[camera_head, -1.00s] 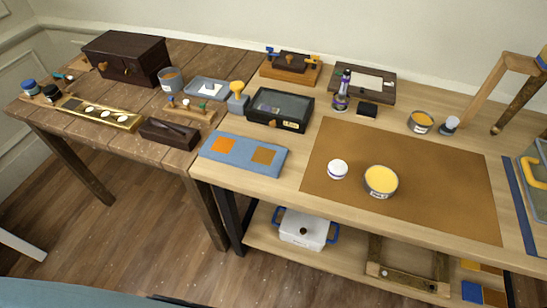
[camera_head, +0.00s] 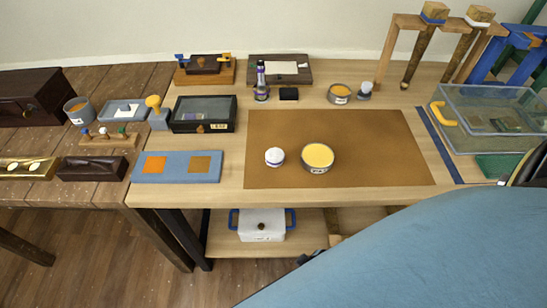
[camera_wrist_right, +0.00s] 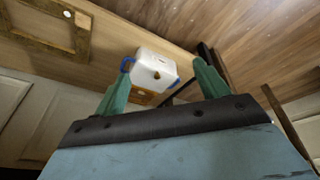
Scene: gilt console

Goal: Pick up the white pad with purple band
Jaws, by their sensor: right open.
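The white pad (camera_head: 275,157) is a small round white piece with a faint purplish band around its side. It sits on the brown mat (camera_head: 390,150), just left of a tin with yellow content (camera_head: 318,157), in the head view. My right gripper (camera_wrist_right: 161,70) shows in the right wrist view with its two green fingers apart and nothing between them. It faces the lower shelf area, and the pad is not in that view. My left gripper is not in view.
A lidded white box with blue handles (camera_head: 262,225) stands on the lower shelf; the wrist view shows it beyond my fingers. A purple-labelled bottle (camera_head: 261,82) and a dark block (camera_head: 289,94) stand behind the mat. A clear bin (camera_head: 490,118) is right. The mat's right part is clear.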

